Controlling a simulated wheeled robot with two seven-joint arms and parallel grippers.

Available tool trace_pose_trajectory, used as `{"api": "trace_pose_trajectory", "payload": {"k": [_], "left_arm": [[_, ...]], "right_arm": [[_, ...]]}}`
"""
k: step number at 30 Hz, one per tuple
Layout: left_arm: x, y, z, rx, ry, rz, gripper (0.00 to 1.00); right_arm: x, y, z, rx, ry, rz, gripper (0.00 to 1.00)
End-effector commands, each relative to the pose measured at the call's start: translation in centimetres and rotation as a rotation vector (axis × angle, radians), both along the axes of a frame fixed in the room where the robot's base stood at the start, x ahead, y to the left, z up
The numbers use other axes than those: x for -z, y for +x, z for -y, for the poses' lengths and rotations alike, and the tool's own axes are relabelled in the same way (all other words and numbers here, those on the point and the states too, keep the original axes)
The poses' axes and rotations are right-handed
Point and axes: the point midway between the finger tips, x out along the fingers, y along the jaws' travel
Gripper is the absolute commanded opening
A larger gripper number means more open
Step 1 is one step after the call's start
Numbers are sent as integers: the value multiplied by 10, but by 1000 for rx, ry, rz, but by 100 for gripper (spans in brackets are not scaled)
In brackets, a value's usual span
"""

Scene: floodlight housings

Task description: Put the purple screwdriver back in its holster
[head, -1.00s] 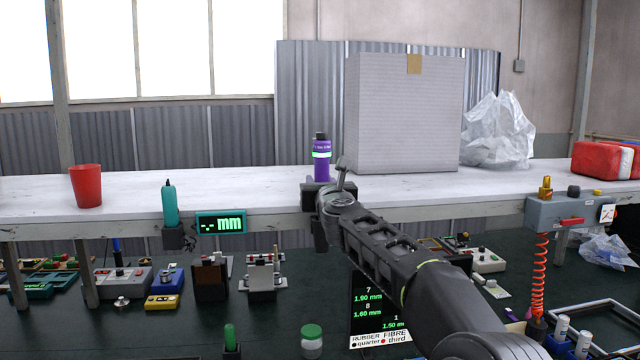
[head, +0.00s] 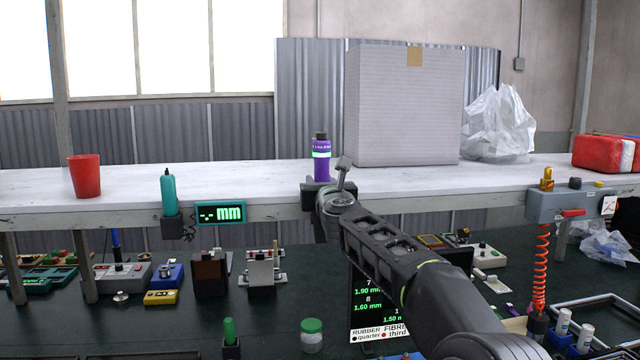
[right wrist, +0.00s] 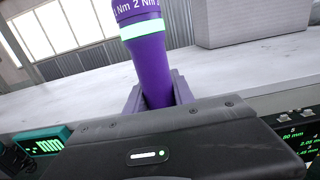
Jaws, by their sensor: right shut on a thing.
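The purple screwdriver (head: 321,161) stands upright at the front edge of the white shelf, with a dark cap and a pale green band. It also shows large in the right wrist view (right wrist: 149,62), lettered "Nm". My right gripper (head: 320,190) is shut around its lower body, and its fingers show on both sides in the wrist view. The screwdriver's lower end is hidden behind my gripper and wrist. A dark piece (head: 321,232) shows below the gripper; I cannot tell whether it is the holster. My left gripper is not in view.
A teal driver (head: 168,192) sits in a holder left of a green "mm" display (head: 220,213). A red cup (head: 84,176) and large grey box (head: 403,110) stand on the shelf (head: 250,182). Instruments crowd the dark bench below. A red coiled hose (head: 541,270) hangs at right.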

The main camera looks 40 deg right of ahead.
Motion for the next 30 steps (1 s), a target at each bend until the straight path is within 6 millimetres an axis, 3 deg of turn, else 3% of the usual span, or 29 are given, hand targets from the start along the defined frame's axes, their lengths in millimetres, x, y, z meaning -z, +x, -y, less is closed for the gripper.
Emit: {"api": "trace_pose_trajectory", "payload": {"k": [10, 11, 19, 30], "left_arm": [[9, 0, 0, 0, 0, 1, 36], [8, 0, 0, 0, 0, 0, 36], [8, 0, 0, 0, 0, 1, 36], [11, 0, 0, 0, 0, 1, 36]], "right_arm": [[7, -1, 0, 0, -1, 3, 0], [6, -1, 0, 0, -1, 3, 32], [7, 0, 0, 0, 0, 1, 54], [9, -4, -2, 0, 0, 0, 55]]}}
